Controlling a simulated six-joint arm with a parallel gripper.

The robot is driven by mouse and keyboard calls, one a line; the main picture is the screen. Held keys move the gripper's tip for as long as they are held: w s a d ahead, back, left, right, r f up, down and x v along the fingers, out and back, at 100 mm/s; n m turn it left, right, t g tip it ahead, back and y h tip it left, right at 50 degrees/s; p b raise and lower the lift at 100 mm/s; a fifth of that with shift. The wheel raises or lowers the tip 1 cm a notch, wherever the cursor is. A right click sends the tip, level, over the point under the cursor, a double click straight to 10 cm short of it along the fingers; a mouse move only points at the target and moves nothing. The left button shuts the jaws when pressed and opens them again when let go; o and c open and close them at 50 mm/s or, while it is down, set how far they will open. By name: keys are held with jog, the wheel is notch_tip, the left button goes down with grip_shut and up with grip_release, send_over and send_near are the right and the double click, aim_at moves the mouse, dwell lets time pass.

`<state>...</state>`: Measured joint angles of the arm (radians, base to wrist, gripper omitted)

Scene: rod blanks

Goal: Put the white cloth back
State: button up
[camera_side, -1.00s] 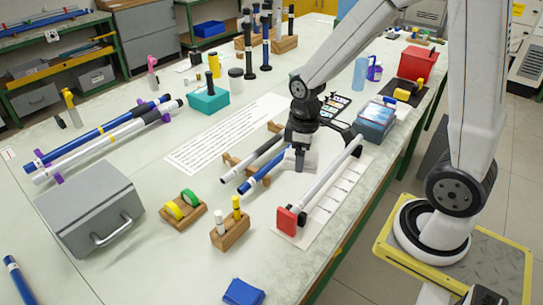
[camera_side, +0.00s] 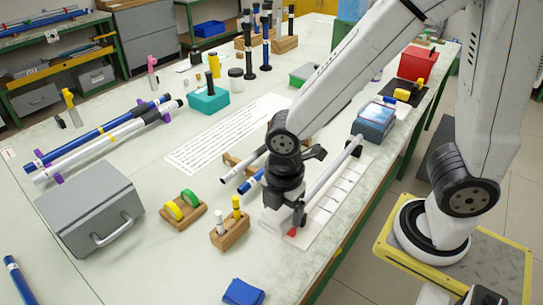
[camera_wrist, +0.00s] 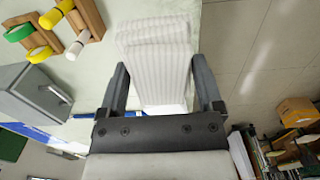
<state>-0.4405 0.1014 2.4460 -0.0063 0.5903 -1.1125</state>
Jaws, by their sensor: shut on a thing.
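The white cloth (camera_side: 272,222) is held below my gripper (camera_side: 287,206) in the side view, over the front end of the white rod by the marked sheet. In the wrist view the cloth (camera_wrist: 155,45) is pale, striped and folded, and sits between the two dark fingers of my gripper (camera_wrist: 158,72). My gripper is shut on it. Whether the cloth touches the table or the sheet, I cannot tell. The cloth and gripper hide most of the red block (camera_side: 291,233) at the rod's end.
A wooden block with white and yellow pegs (camera_side: 230,232) stands close to the left, with a tape holder (camera_side: 183,211) beyond it. A grey box (camera_side: 92,208) is further left. The table between is clear.

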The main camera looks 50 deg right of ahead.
send_over(280, 269)
notch_tip(280, 269, down, 11)
jog(key=shift+f, duration=0.2)
dwell(0.4)
jog(key=shift+f, duration=0.15)
jog(key=shift+f, duration=1.85)
jog(key=shift+f, duration=0.1)
jog(key=shift+f, duration=1.9)
jog(key=shift+f, duration=0.1)
jog(key=o, duration=1)
jog(key=shift+c, duration=0.2)
